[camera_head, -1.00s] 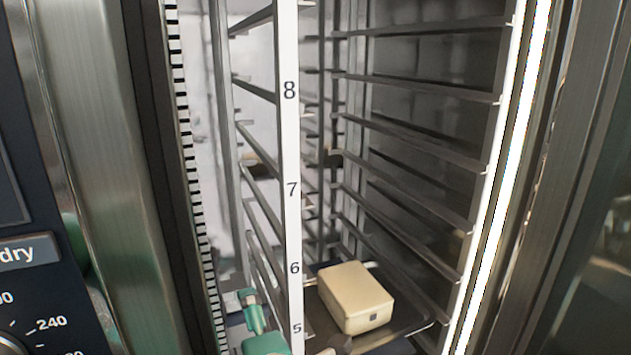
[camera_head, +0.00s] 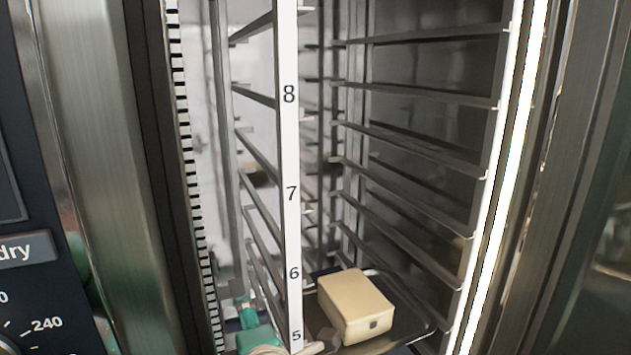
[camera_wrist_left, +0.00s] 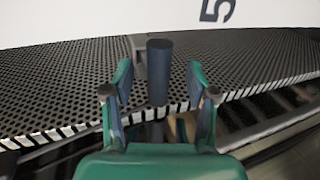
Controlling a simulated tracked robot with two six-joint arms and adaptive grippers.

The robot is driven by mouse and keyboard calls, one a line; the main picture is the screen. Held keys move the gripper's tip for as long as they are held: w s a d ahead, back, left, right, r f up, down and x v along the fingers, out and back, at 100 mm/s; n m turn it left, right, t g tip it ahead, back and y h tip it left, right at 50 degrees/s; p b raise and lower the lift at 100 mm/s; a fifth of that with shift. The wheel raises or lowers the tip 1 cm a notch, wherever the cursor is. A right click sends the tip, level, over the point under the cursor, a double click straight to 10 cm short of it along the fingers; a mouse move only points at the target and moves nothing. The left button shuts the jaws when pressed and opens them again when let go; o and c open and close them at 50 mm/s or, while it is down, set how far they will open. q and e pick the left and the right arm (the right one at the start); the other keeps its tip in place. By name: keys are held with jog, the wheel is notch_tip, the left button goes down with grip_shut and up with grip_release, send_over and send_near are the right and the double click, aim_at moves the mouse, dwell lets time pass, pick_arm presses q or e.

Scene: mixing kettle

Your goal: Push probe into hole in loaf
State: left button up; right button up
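The loaf (camera_head: 355,304) is a pale, rounded block on a dark tray (camera_head: 405,301) low in the oven rack. My left gripper (camera_head: 248,314) shows as teal parts at the bottom of the head view, left of the loaf and partly behind the numbered white strip. In the left wrist view, its two fingers (camera_wrist_left: 158,92) stand apart on either side of a dark upright cylinder (camera_wrist_left: 158,62), likely the probe's handle, with gaps on both sides. The probe's tip cannot be made out. My right gripper is not in view.
The white strip (camera_head: 291,145) with rack numbers stands between the gripper and the loaf. Rack rails (camera_head: 420,90) line the oven's right wall. A perforated dark metal panel (camera_wrist_left: 60,80) lies behind the fingers in the wrist view.

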pick_arm(q)
grip_shut()
jog(key=shift+s+d+f, duration=0.1)
jog(key=shift+s, duration=0.2)
jog(key=s+d, duration=0.2)
jog(key=s, duration=0.4)
jog(key=shift+d, duration=0.3)
dwell(0.6)
jog(key=w, duration=0.1)
jog(key=w+a, duration=0.1)
jog(key=shift+w, duration=0.3)
dwell(0.3)
